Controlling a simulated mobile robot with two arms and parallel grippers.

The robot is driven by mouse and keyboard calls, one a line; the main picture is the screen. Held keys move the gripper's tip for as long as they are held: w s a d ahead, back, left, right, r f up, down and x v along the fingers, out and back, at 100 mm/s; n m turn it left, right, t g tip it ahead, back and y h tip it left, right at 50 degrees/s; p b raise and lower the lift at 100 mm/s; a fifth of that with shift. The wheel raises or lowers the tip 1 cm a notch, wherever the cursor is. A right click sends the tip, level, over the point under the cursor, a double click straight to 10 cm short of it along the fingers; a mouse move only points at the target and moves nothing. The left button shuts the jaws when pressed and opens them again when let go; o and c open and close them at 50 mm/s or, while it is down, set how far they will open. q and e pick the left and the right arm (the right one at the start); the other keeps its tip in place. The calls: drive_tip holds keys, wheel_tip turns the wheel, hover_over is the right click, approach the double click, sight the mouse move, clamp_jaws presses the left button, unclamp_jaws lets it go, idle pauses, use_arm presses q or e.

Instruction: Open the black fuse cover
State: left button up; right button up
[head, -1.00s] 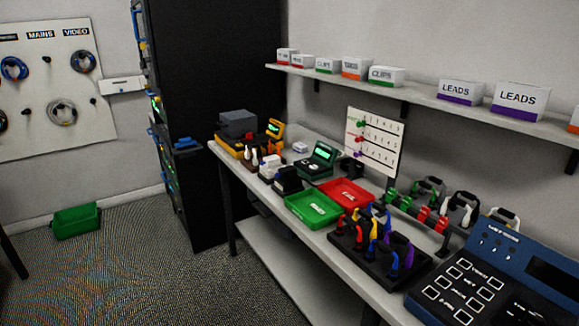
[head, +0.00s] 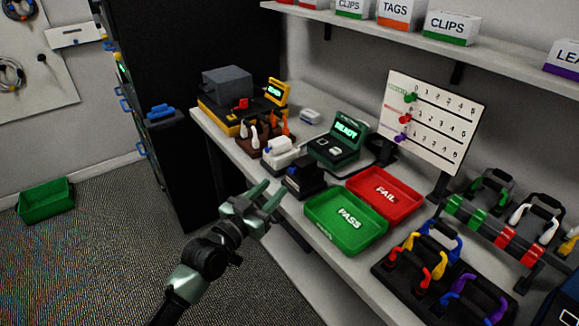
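A small black block (head: 305,180), which looks like the black fuse cover, stands near the front edge of the workbench. A white block (head: 281,153) of similar shape stands just behind it. Whether the black block's lid is shut is too small to tell. My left gripper (head: 273,190) is in front of the bench edge, left of and slightly below the black block in the head view. Its two fingers are apart and nothing is between them. They look close to the block but not touching it. My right gripper is not in view.
A green PASS tray (head: 318,232) and a red FAIL tray (head: 359,177) lie right of the black block. A green READY device (head: 341,145) stands behind it. A rack of coloured cables (head: 392,284) sits at front right. A dark cabinet (head: 180,190) stands left of the bench.

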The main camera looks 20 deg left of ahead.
sight(290, 172)
use_arm(q)
drive_tip(key=x, duration=0.7)
drive_tip(key=shift+d, duration=0.1)
clamp_jaws()
idle(1.3)
